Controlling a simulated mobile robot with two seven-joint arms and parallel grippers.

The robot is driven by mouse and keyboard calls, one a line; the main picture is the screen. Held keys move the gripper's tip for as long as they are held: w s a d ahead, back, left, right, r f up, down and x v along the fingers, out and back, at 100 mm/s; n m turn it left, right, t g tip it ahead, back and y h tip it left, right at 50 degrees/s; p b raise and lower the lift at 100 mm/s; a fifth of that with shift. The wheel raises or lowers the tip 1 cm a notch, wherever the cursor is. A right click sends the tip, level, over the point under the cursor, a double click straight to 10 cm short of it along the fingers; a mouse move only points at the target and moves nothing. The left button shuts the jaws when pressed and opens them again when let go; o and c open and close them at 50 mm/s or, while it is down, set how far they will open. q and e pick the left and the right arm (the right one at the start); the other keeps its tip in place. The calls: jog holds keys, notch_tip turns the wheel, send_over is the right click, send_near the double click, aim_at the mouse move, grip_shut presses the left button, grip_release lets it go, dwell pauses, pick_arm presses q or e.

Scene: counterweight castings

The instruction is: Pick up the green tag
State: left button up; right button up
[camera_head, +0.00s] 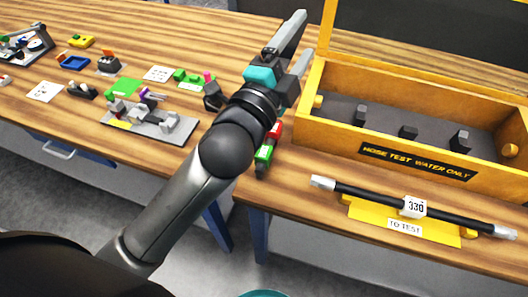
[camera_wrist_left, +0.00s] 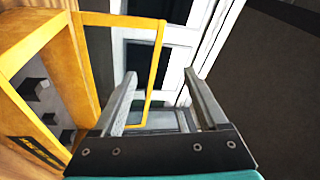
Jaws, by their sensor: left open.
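Several green things show in the head view, and I cannot tell for sure which is the tag. A small green piece (camera_head: 264,154) lies by the table's front edge with a red piece (camera_head: 274,131) just behind it, partly beside my arm. A flat green square (camera_head: 124,87) lies at the left, and green blocks (camera_head: 188,77) stand left of my arm. My left gripper (camera_head: 299,45) is open and empty, raised beyond these pieces near the yellow box. Its spread fingers also show in the left wrist view (camera_wrist_left: 160,76), with no green thing between them. My right gripper is out of view.
An open yellow box (camera_head: 345,135) with dark blocks inside stands at the right. A black bar (camera_head: 375,195) lies on a yellow "TO TEST" stand before it. A grey fixture plate (camera_head: 150,125) and small parts crowd the left. My left arm crosses the middle.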

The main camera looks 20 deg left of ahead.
pick_arm(q)
jog(key=s+d+r+m+g+h, duration=0.35)
jog(key=d+r+m+h, duration=0.25)
jog(key=m+h, duration=0.45)
jog(key=s+d+r+m+g+h, duration=0.4)
jog(key=d+m+h, duration=0.3)
jog(key=m, duration=0.7)
jog(key=s+d+m+g, duration=0.4)
jog(key=m+g, duration=0.6)
jog(key=m, duration=0.2)
jog(key=m+g+y, duration=0.2)
jog(key=m+y, duration=1.6)
jog(key=y, duration=0.4)
send_over(264, 151)
jog(key=f, duration=2.8)
jog(key=shift+s+a+f, duration=0.15)
jog(key=shift+a+f, duration=0.1)
jog(key=shift+a, duration=0.05)
jog(key=shift+d+f, duration=0.15)
jog(key=shift+f, duration=1.3)
jog(key=shift+d+f, duration=0.15)
jog(key=shift+f, duration=1.3)
